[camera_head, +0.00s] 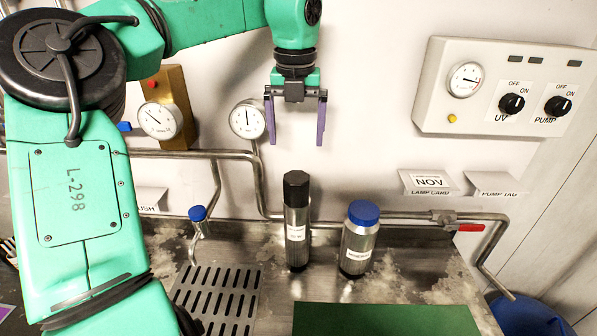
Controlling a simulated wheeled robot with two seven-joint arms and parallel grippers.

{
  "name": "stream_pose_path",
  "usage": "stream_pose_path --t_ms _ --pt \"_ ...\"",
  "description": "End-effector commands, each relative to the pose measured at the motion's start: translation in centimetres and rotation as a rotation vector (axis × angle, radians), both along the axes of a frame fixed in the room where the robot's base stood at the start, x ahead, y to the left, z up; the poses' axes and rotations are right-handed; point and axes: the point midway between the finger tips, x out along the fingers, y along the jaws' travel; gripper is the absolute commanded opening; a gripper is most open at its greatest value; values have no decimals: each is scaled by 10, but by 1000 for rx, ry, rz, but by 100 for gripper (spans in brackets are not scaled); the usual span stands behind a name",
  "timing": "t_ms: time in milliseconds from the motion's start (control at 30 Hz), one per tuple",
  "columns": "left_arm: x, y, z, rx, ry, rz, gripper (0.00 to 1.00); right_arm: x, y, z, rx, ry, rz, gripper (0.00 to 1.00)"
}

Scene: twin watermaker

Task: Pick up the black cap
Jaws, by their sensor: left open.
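The black cap (296,187) sits on top of a slim steel cylinder (297,238) with a white label. The cylinder stands upright on the steel counter, left of a wider blue-capped one. My left gripper (296,143) points straight down above the black cap, with a clear gap between fingertips and cap. Its two purple fingers are spread apart and nothing is between them. My right gripper is not in view.
The blue-capped steel cylinder (359,238) stands close on the right. A drain grate (217,300) and a blue-topped spout (198,220) lie left. A green mat (385,319) is in front. Pipes (400,216) and a control panel (505,88) are on the wall behind.

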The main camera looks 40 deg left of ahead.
Motion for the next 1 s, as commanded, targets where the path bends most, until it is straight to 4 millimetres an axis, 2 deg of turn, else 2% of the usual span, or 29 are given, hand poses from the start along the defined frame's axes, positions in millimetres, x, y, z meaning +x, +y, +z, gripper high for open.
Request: stream_pose_path --t_ms 200,267,367,467,533,600,700,867,967,1000 --pt "4 4 -53 -7 3 -2 100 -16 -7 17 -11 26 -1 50" --pt "5 5 -65 -5 2 -2 100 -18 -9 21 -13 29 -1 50" --pt "7 6 -77 -5 0 -1 100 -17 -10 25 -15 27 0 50" --pt "8 6 -90 -7 3 -2 100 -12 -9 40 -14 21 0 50" --pt "9 6 -103 -8 4 -1 100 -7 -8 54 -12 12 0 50" --pt "11 8 -118 -5 2 -1 100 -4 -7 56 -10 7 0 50" --pt "12 8 -129 -5 -3 -2 100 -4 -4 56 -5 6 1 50" --pt "12 8 -131 -5 -5 -1 100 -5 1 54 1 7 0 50" --pt "12 8 -130 -5 -5 -1 66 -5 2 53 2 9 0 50" --pt "12 8 -130 -4 -5 -1 50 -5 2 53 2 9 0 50"
